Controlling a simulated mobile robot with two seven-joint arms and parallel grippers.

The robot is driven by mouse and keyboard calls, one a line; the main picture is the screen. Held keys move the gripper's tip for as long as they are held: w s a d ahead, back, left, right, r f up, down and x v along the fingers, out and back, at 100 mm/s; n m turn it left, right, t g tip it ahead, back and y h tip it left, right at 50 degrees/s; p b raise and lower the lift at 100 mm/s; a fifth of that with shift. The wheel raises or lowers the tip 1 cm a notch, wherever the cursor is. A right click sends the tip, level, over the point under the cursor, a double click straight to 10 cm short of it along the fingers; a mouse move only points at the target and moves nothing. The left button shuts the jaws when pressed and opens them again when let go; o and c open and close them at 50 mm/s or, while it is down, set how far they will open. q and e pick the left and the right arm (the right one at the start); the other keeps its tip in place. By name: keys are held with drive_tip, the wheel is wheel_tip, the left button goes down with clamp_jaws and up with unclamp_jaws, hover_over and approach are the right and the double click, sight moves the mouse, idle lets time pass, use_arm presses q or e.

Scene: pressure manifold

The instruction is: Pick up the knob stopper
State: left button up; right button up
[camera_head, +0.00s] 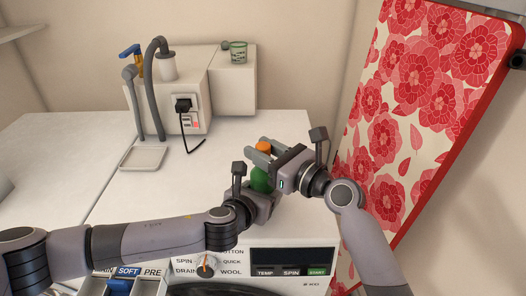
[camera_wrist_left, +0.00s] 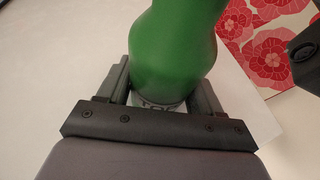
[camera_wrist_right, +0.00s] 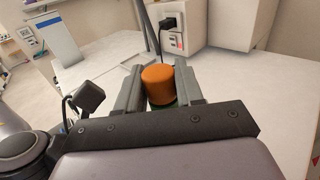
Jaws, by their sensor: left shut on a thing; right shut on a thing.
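The orange knob stopper (camera_head: 264,146) is at the top of the green bottle (camera_head: 261,181). My right gripper (camera_head: 262,152) is shut on the stopper; in the right wrist view the stopper (camera_wrist_right: 157,84) stands between the two fingers, with a bit of green below it. My left gripper (camera_head: 262,198) is shut on the bottle lower down. In the left wrist view the green bottle (camera_wrist_left: 175,45) rises between the fingers, and a pale band with lettering shows at its lower part. I cannot tell whether the stopper is still seated in the bottle.
The bottle is above the white washing machine top (camera_head: 215,165), near its front edge. A white dispenser unit (camera_head: 186,92) with grey hoses, a black plug and a small tray (camera_head: 143,158) stands behind. A red floral panel (camera_head: 405,120) stands close on the right. The left top is clear.

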sight(263, 145)
drive_tip(key=shift+r, duration=0.15)
drive_tip(key=shift+r, duration=4.85)
use_arm(q)
drive_tip(key=o, duration=1.2)
